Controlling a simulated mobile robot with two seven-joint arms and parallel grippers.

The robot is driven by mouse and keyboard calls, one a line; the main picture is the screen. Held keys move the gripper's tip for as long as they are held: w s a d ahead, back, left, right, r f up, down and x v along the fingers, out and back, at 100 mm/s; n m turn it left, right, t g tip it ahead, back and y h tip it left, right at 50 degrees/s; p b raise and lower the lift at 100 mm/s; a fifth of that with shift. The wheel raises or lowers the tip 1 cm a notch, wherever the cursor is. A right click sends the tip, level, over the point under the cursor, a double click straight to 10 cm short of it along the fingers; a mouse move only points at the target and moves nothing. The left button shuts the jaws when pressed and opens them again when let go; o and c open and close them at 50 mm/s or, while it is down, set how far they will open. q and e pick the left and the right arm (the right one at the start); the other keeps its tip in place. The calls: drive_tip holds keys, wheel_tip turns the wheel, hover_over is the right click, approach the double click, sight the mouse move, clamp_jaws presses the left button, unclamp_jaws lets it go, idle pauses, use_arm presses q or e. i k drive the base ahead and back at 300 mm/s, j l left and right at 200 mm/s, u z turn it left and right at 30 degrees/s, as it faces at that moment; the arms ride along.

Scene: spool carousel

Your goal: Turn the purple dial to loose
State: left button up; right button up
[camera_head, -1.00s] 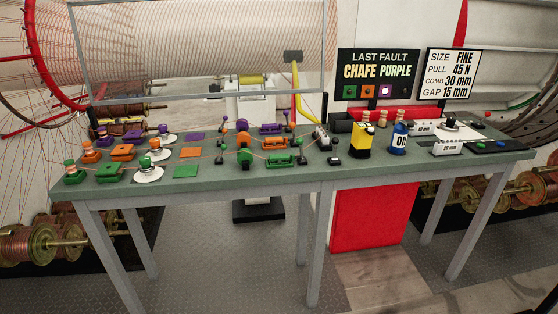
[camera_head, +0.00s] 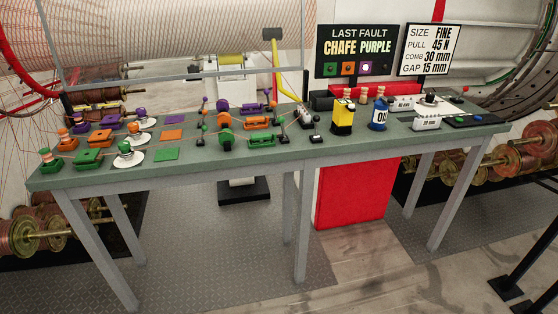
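The purple dial (camera_head: 142,114) is a small purple knob over a white disc (camera_head: 147,122) at the back of a column of three dials, on the left part of the green table. The orange dial (camera_head: 133,127) and the green dial (camera_head: 125,148) stand in front of it, each with a white disc. The purple dial's marks and pointer are too small to read. Neither of my grippers is in view.
The green table (camera_head: 250,160) carries purple, orange and green rows of parts. A yellow container (camera_head: 342,117) and a blue oil bottle (camera_head: 378,115) stand right of centre. A clear panel hangs behind the left part. The floor in front is mostly free; black bars (camera_head: 510,290) show at lower right.

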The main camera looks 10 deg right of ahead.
sight(141, 112)
drive_tip(key=i+j+u, duration=0.15)
drive_tip(key=i+j, duration=0.2)
drive_tip(key=j, duration=0.2)
drive_tip(key=i+j+u, duration=0.1)
drive_tip(key=i+j, duration=0.35)
